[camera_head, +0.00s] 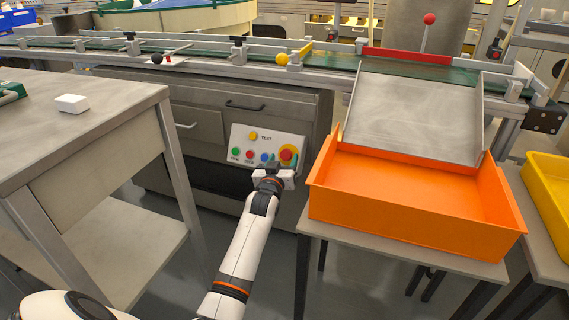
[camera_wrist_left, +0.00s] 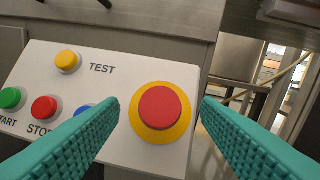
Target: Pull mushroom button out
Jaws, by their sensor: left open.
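The mushroom button (camera_wrist_left: 160,108) is a large red cap on a yellow ring at the right of a white control panel (camera_wrist_left: 110,75). In the left wrist view it lies between and beyond the two teal fingers of my left gripper (camera_wrist_left: 160,120). The fingers are apart, one on each side of the button, and I cannot tell whether they touch it. In the head view the button (camera_head: 287,154) shows just above my left gripper (camera_head: 273,170), partly covered by it. My right gripper is not in view.
The panel also bears a yellow TEST button (camera_wrist_left: 67,61), a green START button (camera_wrist_left: 11,98), a red STOP button (camera_wrist_left: 45,108) and a blue button (camera_wrist_left: 83,110). An orange bin (camera_head: 410,220) stands right of the panel. A grey table (camera_head: 110,95) stands at the left.

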